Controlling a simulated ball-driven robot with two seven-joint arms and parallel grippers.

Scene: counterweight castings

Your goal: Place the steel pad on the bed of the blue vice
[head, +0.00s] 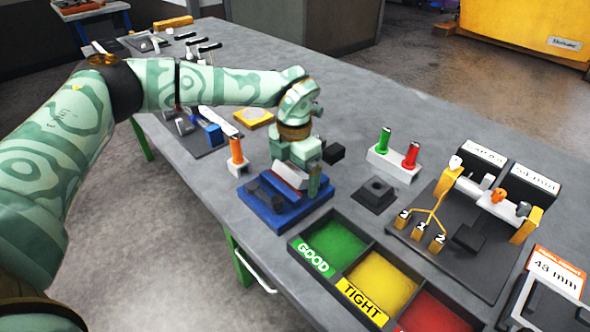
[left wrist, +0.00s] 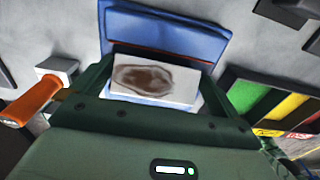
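My left gripper (head: 297,186) is above the blue vice (head: 282,218) in the head view, pointing down. The steel pad (left wrist: 155,78) is a pale block with a brown stain on its face. In the left wrist view it sits between the two dark green fingers of my left gripper (left wrist: 155,88), which appear closed on its sides. In the head view a pale slab of the pad (head: 290,174) shows between the fingers. The vice (left wrist: 165,30) lies behind the pad in the wrist view; its bed is largely hidden, and contact cannot be told. My right gripper is not in view.
An orange-handled piece (head: 236,153) stands left of the vice. A tray marked GOOD and TIGHT (head: 330,245) lies close at its right front.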

